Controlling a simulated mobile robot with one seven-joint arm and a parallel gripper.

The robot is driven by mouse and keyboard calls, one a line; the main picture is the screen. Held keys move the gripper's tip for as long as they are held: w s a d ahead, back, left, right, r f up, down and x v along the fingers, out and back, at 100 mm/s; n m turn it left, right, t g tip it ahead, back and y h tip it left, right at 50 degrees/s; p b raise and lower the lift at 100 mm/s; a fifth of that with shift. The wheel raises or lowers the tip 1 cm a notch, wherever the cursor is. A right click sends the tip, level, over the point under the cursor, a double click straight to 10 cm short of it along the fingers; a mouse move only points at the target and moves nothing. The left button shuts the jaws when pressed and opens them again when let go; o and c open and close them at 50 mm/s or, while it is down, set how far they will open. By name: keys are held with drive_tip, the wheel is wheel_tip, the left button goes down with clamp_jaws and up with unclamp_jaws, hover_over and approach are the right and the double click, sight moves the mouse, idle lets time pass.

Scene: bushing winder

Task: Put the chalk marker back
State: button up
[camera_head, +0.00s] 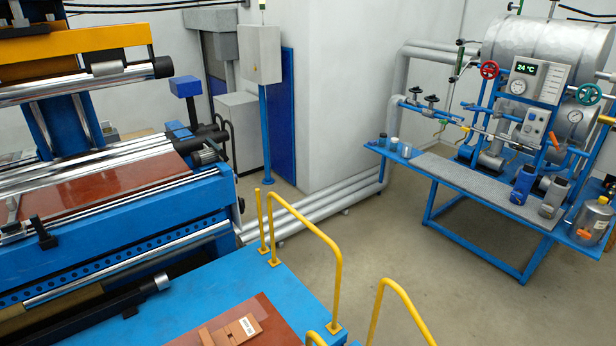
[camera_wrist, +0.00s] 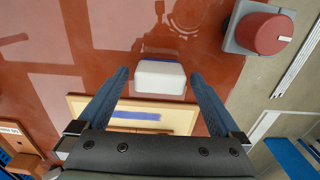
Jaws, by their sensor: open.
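In the wrist view, my gripper (camera_wrist: 160,74) is open, with one blue finger on each side of a white block (camera_wrist: 160,79). The block has a dark blue far edge and appears between the fingertips, with a gap on both sides. I cannot tell how far it is from the fingers in depth, or whether it is the chalk marker. Below it in the picture is a pale wooden tray (camera_wrist: 185,118) with a blue strip (camera_wrist: 136,115) in it, partly hidden by my gripper. My gripper does not show in the head view.
The wrist view shows a glossy red-brown board (camera_wrist: 60,50), a red knob on a grey base (camera_wrist: 265,33) and a wooden block with a label (camera_wrist: 18,145). In the head view, yellow rails (camera_head: 300,228) edge the blue platform (camera_head: 215,290); a blue bench (camera_head: 455,180) stands right.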

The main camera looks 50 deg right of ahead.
wheel_tip(320, 180, up, 12)
drive_tip(key=shift+b, duration=0.3)
drive_tip(key=w+r+m+t+h, duration=0.45)
drive_tip(key=w+r+t, duration=0.45)
drive_tip(key=w+r, duration=0.9)
drive_tip(key=w+a+r+m+t, duration=0.2)
drive_tip(key=a+r+t, duration=0.1)
drive_tip(key=r, duration=0.5)
drive_tip(key=w+a+r+m+t, duration=0.2)
drive_tip(key=w+a+r+t, duration=0.15)
drive_tip(key=r, duration=0.35)
drive_tip(key=s+a+r+m+t+y, duration=0.1)
drive_tip(key=s+a+r+t, duration=0.2)
drive_tip(key=r, duration=0.5)
drive_tip(key=a+r+m+t, duration=0.2)
drive_tip(key=a+r, duration=0.2)
drive_tip(key=r, duration=0.4)
drive_tip(key=s+a+r+m+t+y, duration=0.1)
drive_tip(key=s+a+r+m+t, duration=0.1)
drive_tip(key=s+r, duration=0.3)
drive_tip(key=s+a+r+m+t+y, duration=0.2)
drive_tip(key=s+a+r+t, duration=0.3)
drive_tip(key=r, duration=0.4)
drive_tip(key=shift+s+a, duration=0.15)
drive_tip(key=shift+s, duration=0.2)
